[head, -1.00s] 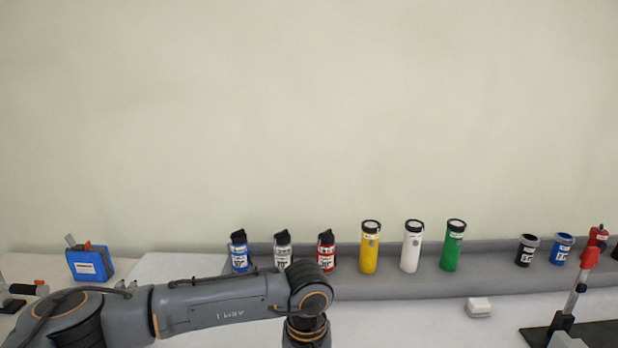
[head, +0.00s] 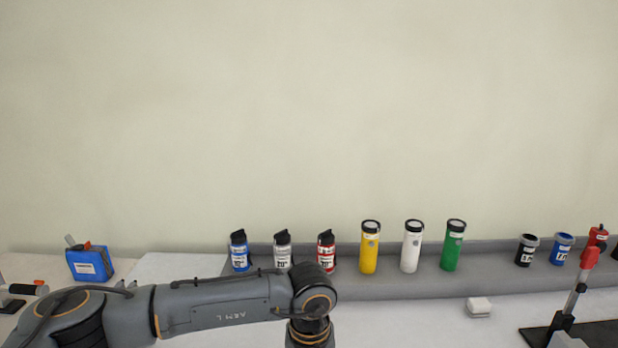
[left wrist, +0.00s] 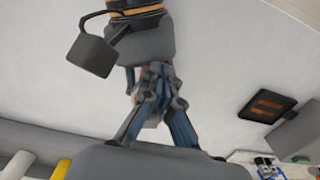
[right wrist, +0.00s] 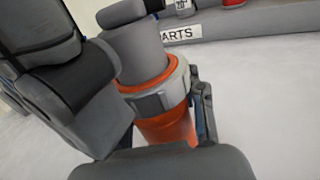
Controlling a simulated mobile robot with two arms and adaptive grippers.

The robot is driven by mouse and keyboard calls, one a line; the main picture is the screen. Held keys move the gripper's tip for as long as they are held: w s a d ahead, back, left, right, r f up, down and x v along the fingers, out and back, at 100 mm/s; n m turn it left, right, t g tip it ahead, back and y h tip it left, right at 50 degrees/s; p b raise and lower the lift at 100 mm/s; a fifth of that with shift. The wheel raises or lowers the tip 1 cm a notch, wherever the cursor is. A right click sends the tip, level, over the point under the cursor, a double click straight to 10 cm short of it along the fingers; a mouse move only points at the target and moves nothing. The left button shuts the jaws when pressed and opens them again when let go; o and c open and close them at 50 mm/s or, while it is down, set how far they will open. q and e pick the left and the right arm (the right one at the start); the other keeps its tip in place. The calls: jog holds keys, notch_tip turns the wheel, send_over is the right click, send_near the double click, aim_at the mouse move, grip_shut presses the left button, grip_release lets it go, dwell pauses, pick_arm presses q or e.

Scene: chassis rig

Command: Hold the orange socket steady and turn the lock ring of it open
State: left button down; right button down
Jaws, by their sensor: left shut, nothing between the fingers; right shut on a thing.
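The orange socket (right wrist: 172,128) stands upright in the right wrist view, with a grey lock ring (right wrist: 158,98) around its top and a grey cylinder (right wrist: 142,52) rising from it. My right gripper (right wrist: 192,88) is shut on the socket. One finger shows along its right side; the other is mostly hidden. I cannot tell if the fingers press on the ring or the body just below. In the left wrist view my left gripper (left wrist: 155,78) is shut and empty, its fingertips close to a grey rounded part (left wrist: 145,40). The socket is out of the head view.
Several cans and tubes stand in a grey rack along the wall, among them a yellow tube (head: 369,247). A blue box (head: 90,263) is at the left. A small white block (head: 479,307) lies in front of the rack, left of a red-handled tool (head: 580,285).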

pick_arm(q)
notch_tip(320, 180, up, 6)
dwell(0.5)
pick_arm(e)
jog(key=c, duration=0.7)
grip_release()
jog(key=shift+s, duration=0.1)
